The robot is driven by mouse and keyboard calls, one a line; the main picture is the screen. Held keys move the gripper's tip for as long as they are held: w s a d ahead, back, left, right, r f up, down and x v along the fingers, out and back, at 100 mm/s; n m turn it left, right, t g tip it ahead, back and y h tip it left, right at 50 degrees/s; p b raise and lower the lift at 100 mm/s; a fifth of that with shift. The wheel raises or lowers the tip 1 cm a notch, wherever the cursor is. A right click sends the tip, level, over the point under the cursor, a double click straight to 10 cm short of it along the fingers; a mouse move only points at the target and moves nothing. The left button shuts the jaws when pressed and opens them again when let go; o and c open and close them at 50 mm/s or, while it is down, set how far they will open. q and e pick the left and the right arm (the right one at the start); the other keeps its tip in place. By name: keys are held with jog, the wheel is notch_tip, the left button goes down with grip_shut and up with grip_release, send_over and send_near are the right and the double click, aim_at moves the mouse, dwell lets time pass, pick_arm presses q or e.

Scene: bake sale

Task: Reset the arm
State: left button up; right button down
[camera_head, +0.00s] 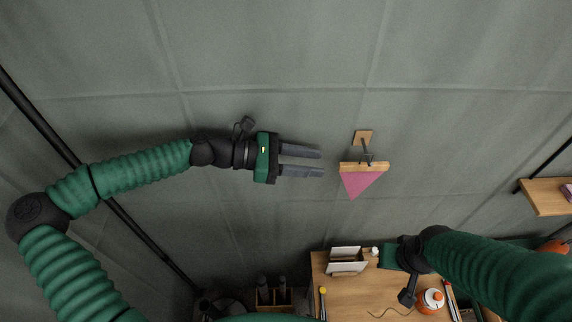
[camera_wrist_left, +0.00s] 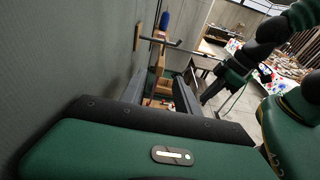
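My left arm comes in from the left, and my left gripper (camera_head: 322,162) points right in front of the grey wall. Its two fingers are apart with nothing between them. The left wrist view also shows the left gripper (camera_wrist_left: 160,90), with its fingers spread. A pink triangular pennant (camera_head: 362,182) with a wooden top bar hangs from a hook on a wooden wall block (camera_head: 362,138), a short gap right of the fingertips.
The wooden table (camera_head: 380,292) holds a white card stand (camera_head: 346,260), an orange-and-white jar (camera_head: 431,300) and a yellow-tipped brush (camera_head: 322,302). A wooden shelf (camera_head: 546,197) juts out at the far right.

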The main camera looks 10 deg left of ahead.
pick_arm(q)
jog(key=b+v, duration=0.1)
jog(key=v, duration=0.5)
jog(key=s+f+m+g+y+b, duration=0.1)
jog(key=s+f+m+y+b, duration=0.25)
jog(key=f, duration=0.75)
jog(key=s+f+m+g+y+b, duration=0.25)
jog(key=s+f, duration=0.25)
jog(key=f, duration=0.5)
jog(key=s+f+m+g+y+b, duration=0.1)
jog(key=s+f+m+y+b, duration=0.3)
jog(key=f, duration=0.7)
jog(key=s+a+f+m+t+y+b, duration=0.2)
jog(key=a+m+t+y+b, duration=0.2)
jog(key=a+m+b, duration=0.3)
jog(key=shift+a+f+m+y, duration=0.25)
jog(key=shift+a+m+y, duration=0.45)
jog(key=shift+a+m, duration=1.25)
